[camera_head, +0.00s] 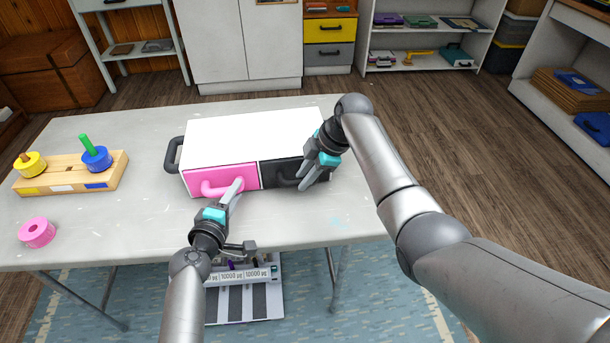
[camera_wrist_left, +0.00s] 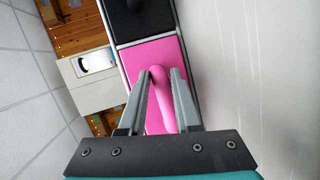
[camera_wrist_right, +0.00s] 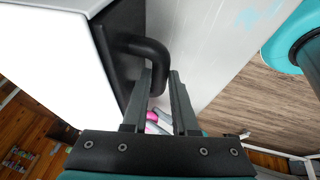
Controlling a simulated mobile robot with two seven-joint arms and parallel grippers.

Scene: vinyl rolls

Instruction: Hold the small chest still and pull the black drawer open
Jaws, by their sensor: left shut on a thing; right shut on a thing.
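The small chest (camera_head: 250,135) stands on the table, with a white top, a pink drawer (camera_head: 245,174) at front left and a black drawer (camera_head: 270,173) at front right. Both drawer fronts look flush with each other. My left gripper (camera_head: 236,190) is shut on the pink drawer's handle (camera_wrist_left: 160,84), which shows between its fingers in the left wrist view. My right gripper (camera_head: 306,181) is shut on the black drawer's handle (camera_wrist_right: 146,48), at the chest's right front corner. The right fingers and arm hide part of the black drawer.
A wooden peg base (camera_head: 70,174) with yellow and blue rolls stands at the table's left, and a pink roll (camera_head: 36,232) lies in front of it. The grey table (camera_head: 130,232) is bare in front of the chest. Shelves and cabinets stand behind.

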